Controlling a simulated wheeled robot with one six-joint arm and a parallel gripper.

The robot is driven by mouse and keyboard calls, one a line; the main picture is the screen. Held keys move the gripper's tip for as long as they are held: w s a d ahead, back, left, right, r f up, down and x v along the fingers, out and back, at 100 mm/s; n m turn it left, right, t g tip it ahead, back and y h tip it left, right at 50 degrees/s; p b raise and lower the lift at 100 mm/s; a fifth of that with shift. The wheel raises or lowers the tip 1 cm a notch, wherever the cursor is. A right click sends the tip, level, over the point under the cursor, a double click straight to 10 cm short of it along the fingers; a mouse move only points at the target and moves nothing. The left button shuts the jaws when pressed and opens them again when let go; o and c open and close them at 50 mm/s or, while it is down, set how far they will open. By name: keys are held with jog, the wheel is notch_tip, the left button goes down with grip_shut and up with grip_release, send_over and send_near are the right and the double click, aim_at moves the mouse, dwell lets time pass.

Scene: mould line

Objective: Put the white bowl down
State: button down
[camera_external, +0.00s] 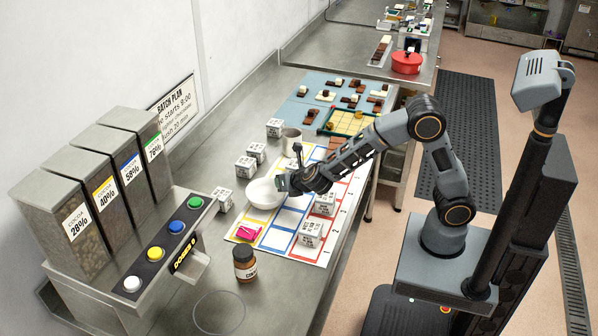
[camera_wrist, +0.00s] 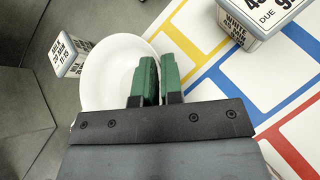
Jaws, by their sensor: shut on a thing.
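The white bowl (camera_external: 262,194) is at the left end of my gripper (camera_external: 284,184) in the external view, near the left edge of the coloured grid sheet (camera_external: 270,238). In the wrist view the bowl (camera_wrist: 112,68) lies beyond and left of the green fingers of my gripper (camera_wrist: 158,78). The fingers are close together and shut on the bowl's right rim. The bowl looks upright and empty. I cannot tell whether its base touches the counter.
White labelled cubes (camera_external: 246,166) stand left of and behind the bowl, others (camera_external: 310,234) on the sheet. A metal cup (camera_external: 291,141), pink item (camera_external: 247,233), brown jar (camera_external: 244,264) and dispenser (camera_external: 150,250) are nearby. Bare counter (camera_external: 290,290) shows in front.

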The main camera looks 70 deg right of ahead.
jog(key=shift+f, duration=0.1)
jog(key=c, duration=1.3)
grip_release()
jog(key=shift+o, duration=0.2)
jog(key=shift+s+a+r, duration=0.15)
jog(key=shift+s+r, duration=0.05)
jog(key=shift+r, duration=0.15)
jog(key=v, duration=1.1)
jog(key=s+d+m, duration=0.1)
jog(key=m, duration=0.1)
jog(key=s+d+m+g, duration=0.1)
jog(key=d+m, duration=0.1)
jog(key=s+d+m+g+h, duration=0.1)
jog(key=s+d+m, duration=0.1)
jog(key=shift+r+p, duration=0.35)
jog(key=shift+r, duration=0.05)
jog(key=s+d+m+g+y, duration=0.2)
jog(key=s+m+y, duration=0.1)
jog(key=s+m, duration=0.4)
jog(key=s+d+m+g+y, duration=0.2)
jog(key=s+m, duration=0.6)
jog(key=m, duration=0.6)
jog(key=shift+s+f+g+y, duration=0.2)
jog(key=shift+f+g+y, duration=0.2)
jog(key=shift+y, duration=0.1)
